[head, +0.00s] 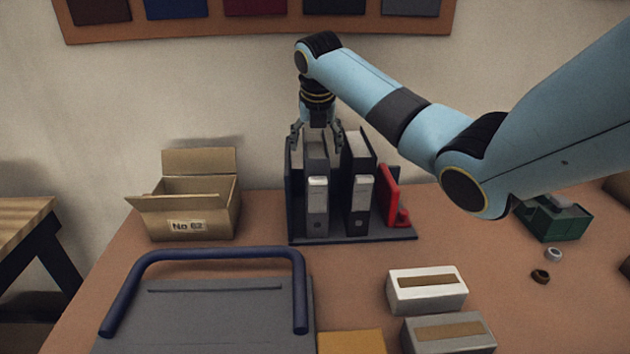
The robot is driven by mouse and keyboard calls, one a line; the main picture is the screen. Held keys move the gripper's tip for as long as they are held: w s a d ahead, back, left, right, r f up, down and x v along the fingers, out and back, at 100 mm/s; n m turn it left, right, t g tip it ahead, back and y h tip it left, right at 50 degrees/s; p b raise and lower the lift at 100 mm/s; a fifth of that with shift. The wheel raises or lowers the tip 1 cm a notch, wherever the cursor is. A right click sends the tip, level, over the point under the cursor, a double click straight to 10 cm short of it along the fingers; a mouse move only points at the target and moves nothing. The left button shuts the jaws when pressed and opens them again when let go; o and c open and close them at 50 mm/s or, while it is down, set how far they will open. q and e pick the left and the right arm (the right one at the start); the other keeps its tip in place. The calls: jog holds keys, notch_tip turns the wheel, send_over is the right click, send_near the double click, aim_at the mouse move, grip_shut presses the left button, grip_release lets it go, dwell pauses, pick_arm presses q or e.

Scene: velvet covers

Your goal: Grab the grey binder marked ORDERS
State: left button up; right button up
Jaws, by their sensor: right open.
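A grey binder (318,223) with a pale spine label stands upright in a dark file rack (380,236) at the back middle of the table. Its label is too small to read, so I cannot tell whether it says ORDERS. A darker binder (358,211) with a pale label stands to its right in the same rack. My right gripper (317,147) points down with its fingers apart, one on each side of the grey binder's top. I cannot tell whether the fingers touch it. My left gripper is not in view.
A red bookend-like piece (391,195) stands at the rack's right end. An open cardboard box (195,213) marked No 62 is left of the rack. A blue-handled grey board (205,310), two label boxes (426,291) and a green bin (556,222) are around. Table between rack and bin is clear.

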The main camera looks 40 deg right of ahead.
jog(key=x, duration=0.2)
jog(key=shift+w+f, duration=0.1)
jog(key=shift+f, duration=0.15)
jog(key=shift+f+p, duration=0.25)
jog(key=shift+p, duration=0.05)
dwell(0.5)
grip_shut()
dwell(0.4)
